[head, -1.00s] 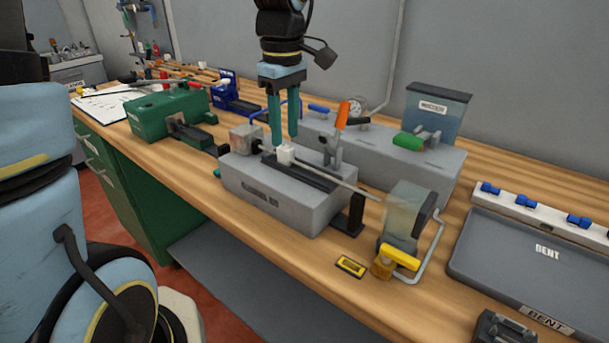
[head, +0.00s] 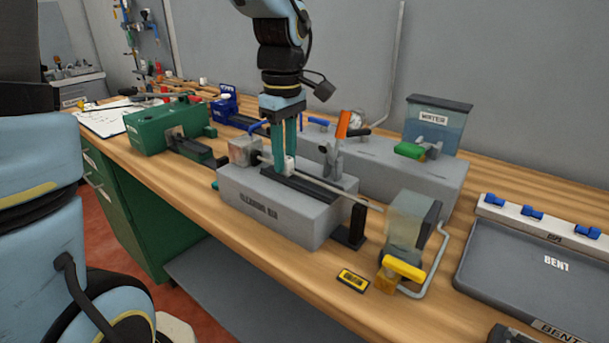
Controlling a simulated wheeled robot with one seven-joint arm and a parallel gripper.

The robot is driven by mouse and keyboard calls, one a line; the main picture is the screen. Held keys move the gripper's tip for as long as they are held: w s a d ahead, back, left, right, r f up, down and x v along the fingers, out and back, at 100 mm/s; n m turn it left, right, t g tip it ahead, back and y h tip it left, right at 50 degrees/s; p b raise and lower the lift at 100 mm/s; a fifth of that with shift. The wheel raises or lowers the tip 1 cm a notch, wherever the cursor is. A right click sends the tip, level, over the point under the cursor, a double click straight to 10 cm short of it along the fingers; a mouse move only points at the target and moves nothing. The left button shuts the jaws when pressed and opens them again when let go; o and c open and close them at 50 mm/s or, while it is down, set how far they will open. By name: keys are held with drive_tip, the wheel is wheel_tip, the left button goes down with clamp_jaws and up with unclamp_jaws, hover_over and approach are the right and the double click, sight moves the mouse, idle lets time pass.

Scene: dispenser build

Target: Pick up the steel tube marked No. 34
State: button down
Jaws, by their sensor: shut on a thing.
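A thin, pale steel tube (head: 347,197) lies lengthwise along a grey block fixture (head: 270,212), running from a box at its left end to a cloudy clear box (head: 408,217) at its right. A small white piece (head: 290,164) sits on the tube; any number on it is too small to read. My gripper (head: 284,170) points straight down over the fixture. Its teal fingers are shut on the tube beside the white piece, and they hide part of it. The tube still lies at fixture level.
An upright orange-handled clamp (head: 342,125) stands close right of my gripper. A green machine (head: 165,127) is at left, and a water tank (head: 437,122) is at the back. A yellow-handled valve (head: 403,268) and a grey tray marked BENT (head: 500,262) are at right.

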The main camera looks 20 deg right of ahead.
drive_tip(key=shift+r, duration=0.2)
idle(0.4)
drive_tip(key=shift+r+p, duration=2.9)
drive_tip(key=shift+r, duration=0.45)
